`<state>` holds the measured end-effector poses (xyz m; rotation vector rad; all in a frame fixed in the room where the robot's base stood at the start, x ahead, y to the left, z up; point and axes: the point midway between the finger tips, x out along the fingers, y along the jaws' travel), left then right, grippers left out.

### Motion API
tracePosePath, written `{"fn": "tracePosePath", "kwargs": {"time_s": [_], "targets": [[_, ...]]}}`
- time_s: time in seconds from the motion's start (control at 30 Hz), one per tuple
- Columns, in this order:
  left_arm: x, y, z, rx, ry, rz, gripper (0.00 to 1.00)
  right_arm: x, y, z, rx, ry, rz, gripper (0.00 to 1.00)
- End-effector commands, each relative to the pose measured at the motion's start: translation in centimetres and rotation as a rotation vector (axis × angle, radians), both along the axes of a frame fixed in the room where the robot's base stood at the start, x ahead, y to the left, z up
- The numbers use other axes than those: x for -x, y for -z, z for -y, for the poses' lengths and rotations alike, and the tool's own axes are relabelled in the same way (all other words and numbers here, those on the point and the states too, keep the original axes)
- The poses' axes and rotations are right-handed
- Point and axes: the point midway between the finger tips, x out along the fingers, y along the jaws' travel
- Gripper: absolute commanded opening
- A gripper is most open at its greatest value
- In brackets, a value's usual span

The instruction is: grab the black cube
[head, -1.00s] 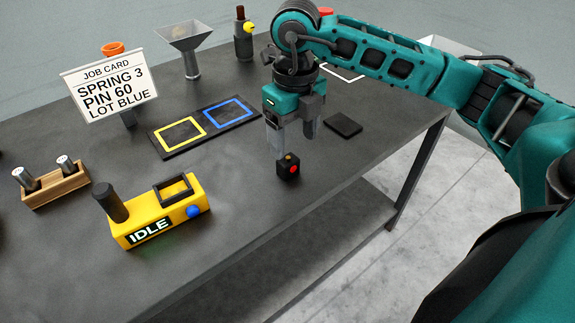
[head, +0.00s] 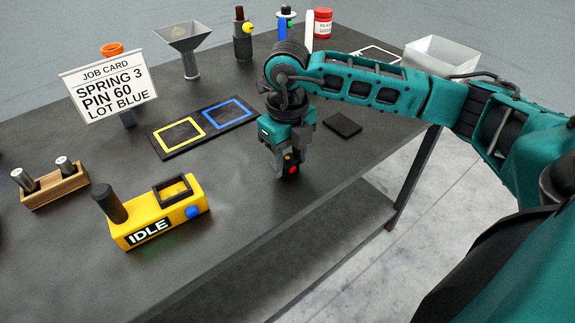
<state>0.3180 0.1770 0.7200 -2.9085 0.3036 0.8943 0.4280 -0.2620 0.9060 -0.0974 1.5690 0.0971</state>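The black cube (head: 289,170), with a red round mark on its front, is on the dark table near its front edge. My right gripper (head: 288,163) points down over the cube, with its fingers low around it. The fingers hide most of the cube. I cannot tell whether they press on it or still have a gap. My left gripper is not in view.
A yellow box marked IDLE (head: 160,217) stands front left of the cube. A mat with yellow and blue frames (head: 203,128) lies behind left. A flat black square (head: 342,124) lies behind right. A grey funnel (head: 188,45) and bottles stand at the back.

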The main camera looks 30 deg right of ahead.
Motion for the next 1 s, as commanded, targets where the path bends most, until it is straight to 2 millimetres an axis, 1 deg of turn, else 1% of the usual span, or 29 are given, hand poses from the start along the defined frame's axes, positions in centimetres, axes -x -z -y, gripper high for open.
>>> {"fn": "tracePosePath", "kwargs": {"time_s": [0.03,0.3,0.4,0.63,0.77,0.87,0.97,1.0], "targets": [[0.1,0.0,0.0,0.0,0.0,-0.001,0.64,0.0,0.0,0.0,0.0,0.0,0.0,0.46],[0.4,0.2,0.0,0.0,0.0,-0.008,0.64,0.0,0.0,0.0,0.0,0.0,0.0,0.2],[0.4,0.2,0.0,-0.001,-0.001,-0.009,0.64,0.0,0.0,0.0,0.0,0.0,0.001,0.12],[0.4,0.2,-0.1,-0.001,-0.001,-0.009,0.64,0.0,-0.1,0.0,0.0,0.0,0.001,0.12],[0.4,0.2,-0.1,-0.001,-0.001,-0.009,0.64,0.0,-0.7,0.0,0.0,0.0,0.002,0.12],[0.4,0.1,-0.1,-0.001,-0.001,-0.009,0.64,-0.1,-1.7,0.0,0.0,-0.001,0.004,0.12],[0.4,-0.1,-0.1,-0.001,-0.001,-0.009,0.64,-0.1,-3.5,0.0,-0.001,-0.001,0.006,0.12],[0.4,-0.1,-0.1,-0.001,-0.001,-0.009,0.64,-0.2,-4.4,0.0,-0.001,0.001,0.007,0.12]]}}
